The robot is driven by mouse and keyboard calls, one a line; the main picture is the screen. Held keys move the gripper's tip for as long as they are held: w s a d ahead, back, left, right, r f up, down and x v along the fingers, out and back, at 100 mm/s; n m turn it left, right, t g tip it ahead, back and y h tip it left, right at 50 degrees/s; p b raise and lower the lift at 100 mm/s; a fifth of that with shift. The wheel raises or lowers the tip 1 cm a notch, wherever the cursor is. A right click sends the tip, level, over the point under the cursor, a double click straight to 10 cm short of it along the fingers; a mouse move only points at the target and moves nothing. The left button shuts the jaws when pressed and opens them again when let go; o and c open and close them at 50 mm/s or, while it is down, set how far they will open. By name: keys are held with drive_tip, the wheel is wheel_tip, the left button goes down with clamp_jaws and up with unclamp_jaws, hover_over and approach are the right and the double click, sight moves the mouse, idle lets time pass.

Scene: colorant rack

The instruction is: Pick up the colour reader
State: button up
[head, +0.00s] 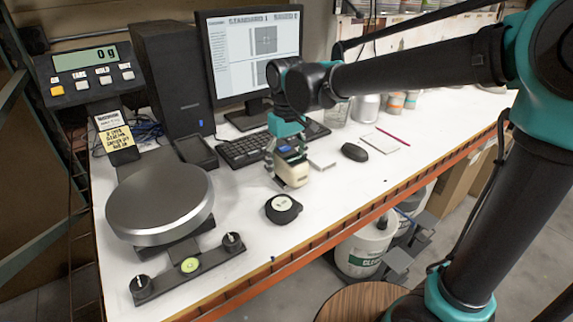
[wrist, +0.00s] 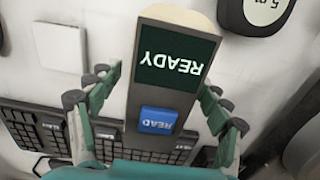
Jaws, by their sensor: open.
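The colour reader (head: 293,175) stands on the white bench in the head view, with a cream lower body and a blue part on top. In the wrist view the reader (wrist: 166,75) shows a dark green screen reading "READY" and a blue "READ" button. My gripper (head: 287,152) is over it from above. In the wrist view my gripper (wrist: 156,92) has its fingers apart, one on each side of the reader, with visible gaps between them and its sides. The reader's far underside is hidden.
A black round gauge (head: 283,208) lies just in front of the reader. A keyboard (head: 245,148) is behind it, with a small white square (head: 322,160) and a mouse (head: 355,152) to the right. A scale (head: 160,203) stands left. The bench's front edge (head: 330,232) is near.

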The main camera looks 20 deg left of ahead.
drive_tip(key=shift+f, duration=0.3)
drive_tip(key=shift+c, duration=0.5)
clamp_jaws()
